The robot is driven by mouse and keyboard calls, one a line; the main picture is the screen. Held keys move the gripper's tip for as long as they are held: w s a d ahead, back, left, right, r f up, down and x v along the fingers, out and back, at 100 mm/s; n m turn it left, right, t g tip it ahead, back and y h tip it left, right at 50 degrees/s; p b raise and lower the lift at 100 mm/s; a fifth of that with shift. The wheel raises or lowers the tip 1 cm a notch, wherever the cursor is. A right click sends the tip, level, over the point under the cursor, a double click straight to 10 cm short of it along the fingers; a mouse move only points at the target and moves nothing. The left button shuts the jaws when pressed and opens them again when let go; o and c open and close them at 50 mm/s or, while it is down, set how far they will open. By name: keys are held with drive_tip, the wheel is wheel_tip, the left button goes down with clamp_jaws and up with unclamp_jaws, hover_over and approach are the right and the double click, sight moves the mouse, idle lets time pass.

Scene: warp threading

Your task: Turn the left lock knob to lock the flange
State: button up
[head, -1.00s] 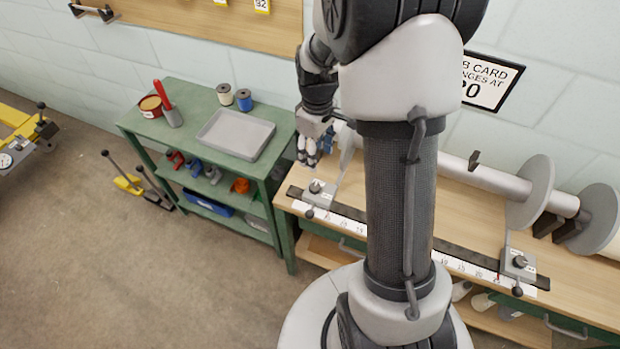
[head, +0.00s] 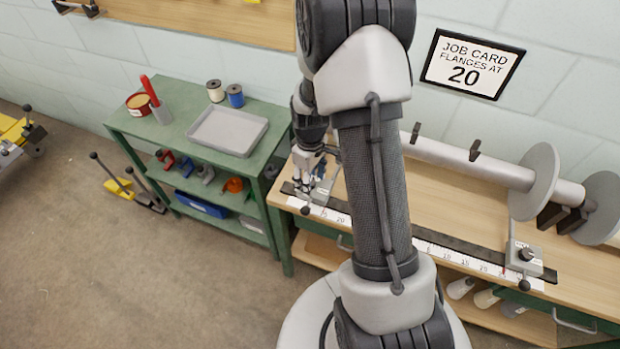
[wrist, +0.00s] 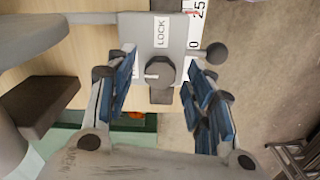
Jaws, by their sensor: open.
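The left lock knob (wrist: 159,71) is a round dark grey knob on a grey block (wrist: 150,24) marked LOCK. It shows in the middle of the wrist view, between the blue-padded fingers of my gripper (wrist: 165,95). The fingers are open, one on each side of the knob, with gaps visible; whether they are at its height I cannot tell. In the head view my gripper (head: 312,180) is over the left end of the ruler rail (head: 460,257) and hides most of the left block. The left flange is hidden behind my arm in the head view.
The right flange (head: 533,180) and the right lock block (head: 524,258) are at the bench's right end. A ball-ended lever (wrist: 216,54) sticks out beside the left block. A job card (head: 472,64) reads 20. A green table (head: 175,140) with a grey tray (head: 228,131) stands left.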

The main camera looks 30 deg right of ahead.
drive_tip(key=shift+c, duration=0.5)
drive_tip(key=c, duration=1)
drive_tip(key=shift+m, duration=0.4)
drive_tip(key=m+p, duration=0.1)
drive_tip(key=m, duration=0.2)
drive_tip(key=shift+m, duration=0.4)
drive_tip(key=m, duration=0.4)
drive_tip(key=shift+m+p, duration=0.3)
drive_tip(key=shift+p, duration=0.1)
drive_tip(key=m, duration=0.4)
drive_tip(key=shift+p, duration=0.3)
drive_tip(key=m, duration=0.4)
drive_tip(key=shift+m, duration=0.3)
